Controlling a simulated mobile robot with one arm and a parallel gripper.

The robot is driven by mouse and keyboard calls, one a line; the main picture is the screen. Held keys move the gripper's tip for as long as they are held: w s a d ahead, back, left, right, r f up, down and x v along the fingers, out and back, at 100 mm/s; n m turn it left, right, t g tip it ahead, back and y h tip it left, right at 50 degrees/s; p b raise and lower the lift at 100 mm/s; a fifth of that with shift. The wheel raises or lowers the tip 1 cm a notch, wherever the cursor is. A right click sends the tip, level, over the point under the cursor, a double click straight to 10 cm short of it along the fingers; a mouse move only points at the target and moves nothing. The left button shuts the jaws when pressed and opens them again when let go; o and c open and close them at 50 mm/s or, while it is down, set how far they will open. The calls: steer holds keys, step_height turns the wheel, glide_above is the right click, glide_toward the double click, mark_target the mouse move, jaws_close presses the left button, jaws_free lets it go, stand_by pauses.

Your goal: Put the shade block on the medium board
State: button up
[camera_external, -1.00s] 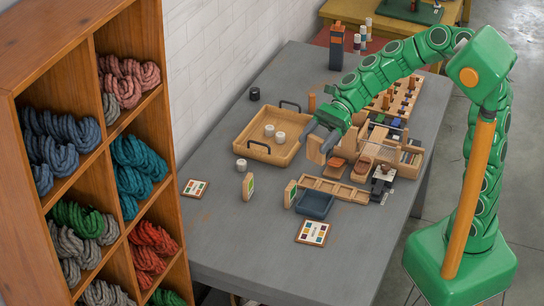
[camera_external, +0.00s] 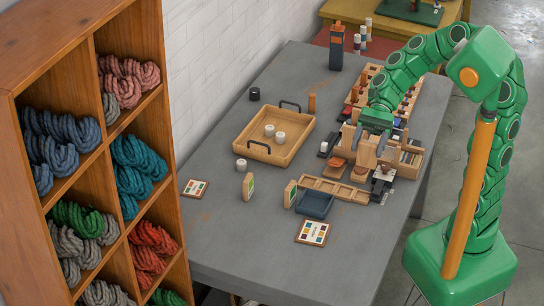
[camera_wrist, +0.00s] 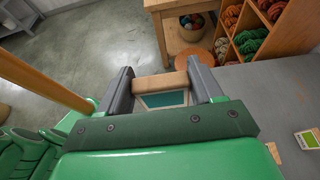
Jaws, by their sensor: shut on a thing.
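My gripper (camera_wrist: 163,88) is shut on a wooden block with a teal face (camera_wrist: 165,99), seen between the two grey fingers in the wrist view; I take it for the shade block. In the external view my gripper (camera_external: 377,132) is over the crowded right part of the grey table, above a group of wooden pieces. The held block is hard to separate from the wood around it there. I cannot tell which wooden piece is the medium board. A long slotted wooden board (camera_external: 335,189) lies in front of the group.
A wooden tray (camera_external: 274,137) with white pots stands left of my gripper. A peg rack (camera_external: 400,85) is behind. The table's front left is mostly clear.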

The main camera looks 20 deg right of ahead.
step_height(320, 180, down, 16)
steer(key=f, duration=0.1)
glide_above(314, 232)
steer(key=shift+f, duration=6.4)
steer(key=o, duration=1.1)
steer(key=shift+f, duration=0.1)
steer(key=shift+c, duration=0.2)
steer(key=v, duration=1.2)
